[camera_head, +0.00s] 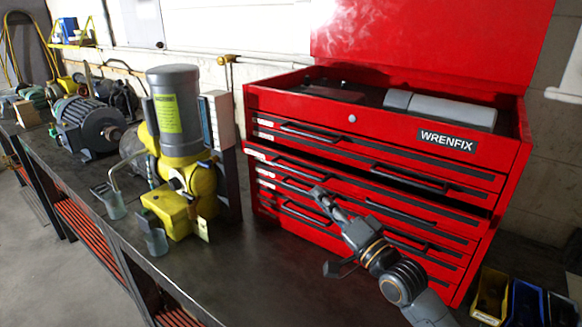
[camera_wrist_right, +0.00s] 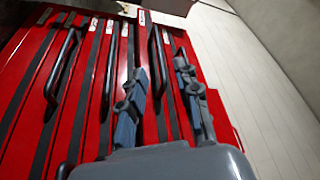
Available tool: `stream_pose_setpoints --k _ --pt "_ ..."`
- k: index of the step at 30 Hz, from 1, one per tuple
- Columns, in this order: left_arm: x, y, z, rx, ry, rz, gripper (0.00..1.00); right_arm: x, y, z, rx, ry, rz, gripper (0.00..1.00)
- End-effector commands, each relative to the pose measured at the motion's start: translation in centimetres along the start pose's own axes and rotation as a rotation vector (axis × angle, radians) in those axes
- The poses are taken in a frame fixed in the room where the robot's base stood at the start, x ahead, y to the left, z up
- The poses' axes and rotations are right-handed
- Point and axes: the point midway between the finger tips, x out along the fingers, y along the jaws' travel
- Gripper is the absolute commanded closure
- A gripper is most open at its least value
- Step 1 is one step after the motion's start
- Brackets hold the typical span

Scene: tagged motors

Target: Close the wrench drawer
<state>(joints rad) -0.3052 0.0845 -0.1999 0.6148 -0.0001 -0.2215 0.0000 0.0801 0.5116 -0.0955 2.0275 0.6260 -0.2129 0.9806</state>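The red tool chest (camera_head: 512,168) marked WRENFIX stands on the workbench, its drawers facing me. One drawer (camera_head: 350,170) below the top row juts out a little, with a dark gap above it. I cannot read the drawer labels, so which is the wrench drawer is unclear. My right gripper (camera_head: 325,229) is in front of the lower drawers, near their handles. In the right wrist view my right gripper (camera_wrist_right: 160,66) has its two fingers apart, with drawer fronts (camera_wrist_right: 95,85) and dark handles beyond. I cannot tell whether a finger touches. My left gripper is not in view.
A yellow and grey pump motor (camera_head: 178,125) stands left of the chest, with a grey motor (camera_head: 85,125) further left. Small bins (camera_head: 525,303) are at the lower right. The chest lid (camera_head: 430,35) is raised. The bench top (camera_head: 265,270) is clear in front.

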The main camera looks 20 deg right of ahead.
Motion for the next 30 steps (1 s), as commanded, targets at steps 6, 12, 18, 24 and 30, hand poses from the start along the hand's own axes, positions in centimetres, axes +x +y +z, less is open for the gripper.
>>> stream_pose_setpoints --k 6,12,18,24,30 --pt "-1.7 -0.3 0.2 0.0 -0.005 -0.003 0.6 4.8 -0.4 -0.3 -0.003 0.001 -0.001 0.68" --pt "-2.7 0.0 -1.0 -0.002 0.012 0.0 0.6 8.7 -0.3 -0.2 -0.005 0.0 0.0 0.68" --pt "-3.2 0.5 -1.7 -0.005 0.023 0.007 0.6 10.8 -0.1 -0.1 -0.004 0.0 0.0 0.68" --pt "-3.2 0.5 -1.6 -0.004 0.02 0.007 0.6 11.4 0.0 0.0 -0.005 -0.002 0.001 0.68" --pt "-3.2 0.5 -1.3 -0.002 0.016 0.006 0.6 11.4 0.0 0.0 -0.005 -0.002 0.001 0.68"
